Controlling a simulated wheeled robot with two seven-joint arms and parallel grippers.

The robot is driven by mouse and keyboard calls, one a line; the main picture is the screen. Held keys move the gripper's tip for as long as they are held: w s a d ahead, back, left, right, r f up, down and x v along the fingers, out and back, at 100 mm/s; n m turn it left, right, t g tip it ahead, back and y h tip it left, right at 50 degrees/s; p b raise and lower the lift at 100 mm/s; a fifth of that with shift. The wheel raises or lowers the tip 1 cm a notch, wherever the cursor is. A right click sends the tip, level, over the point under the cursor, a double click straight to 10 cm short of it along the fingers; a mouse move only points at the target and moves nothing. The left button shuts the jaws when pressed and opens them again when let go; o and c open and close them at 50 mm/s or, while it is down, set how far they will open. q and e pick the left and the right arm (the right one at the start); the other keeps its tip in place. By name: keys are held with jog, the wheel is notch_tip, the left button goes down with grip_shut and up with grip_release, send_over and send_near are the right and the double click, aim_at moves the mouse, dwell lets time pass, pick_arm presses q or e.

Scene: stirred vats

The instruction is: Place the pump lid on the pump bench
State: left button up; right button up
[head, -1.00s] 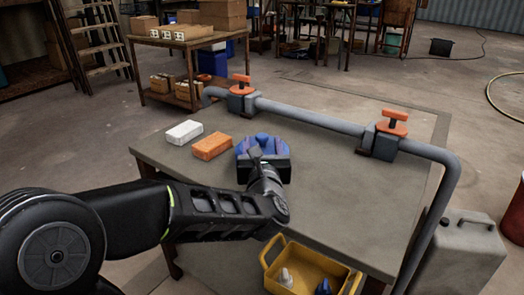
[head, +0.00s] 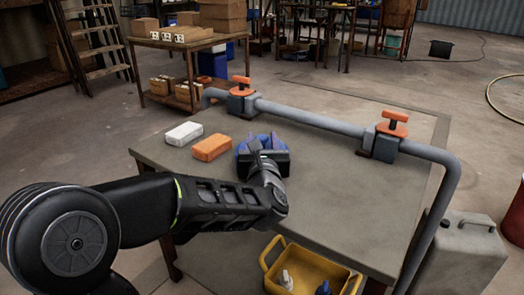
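A blue, rounded part (head: 258,141), which may be the pump lid or the pump, shows on the grey-topped bench (head: 330,205), right of the orange block. My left gripper (head: 263,158) is right at this blue part and covers much of its near side. The gripper's body hides its fingertips, so I cannot tell whether they are open or shut, or whether they touch the blue part. My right gripper is not in view.
A white block (head: 184,133) and an orange block (head: 211,147) lie on the bench's left. A grey pipe (head: 310,118) with orange-handled valves runs along the back and right. A yellow crate (head: 312,270) sits below the front edge. The bench's right half is clear.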

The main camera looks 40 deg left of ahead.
pick_arm(q)
grip_shut()
jog(key=shift+r, duration=0.1)
dwell(0.4)
notch_tip(320, 180, up, 10)
jog(key=p, duration=0.3)
jog(key=shift+p, duration=0.3)
dwell(0.6)
